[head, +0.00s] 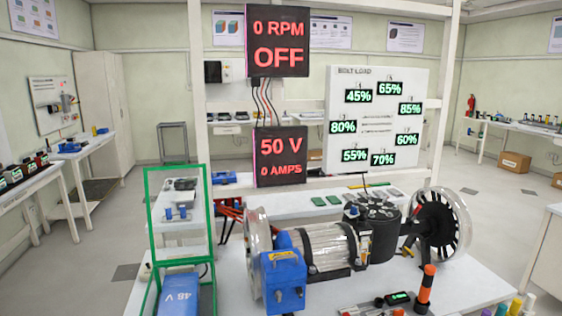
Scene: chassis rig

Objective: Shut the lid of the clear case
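The clear case has green edges and stands at the left end of the near white table. Its green-framed clear lid (147,222) is up, close to vertical, and I see the room through it. The lower part of the case (146,298) is cut off by the bottom edge of the view. A blue block marked 48 V (180,292) sits within the green frame of the case. Neither of my grippers shows in the head view.
A motor assembly (330,245) with large wheels fills the middle of the near table (460,290), right of the case. A blue box (284,280) stands in front of it. Display panels (280,155) hang behind.

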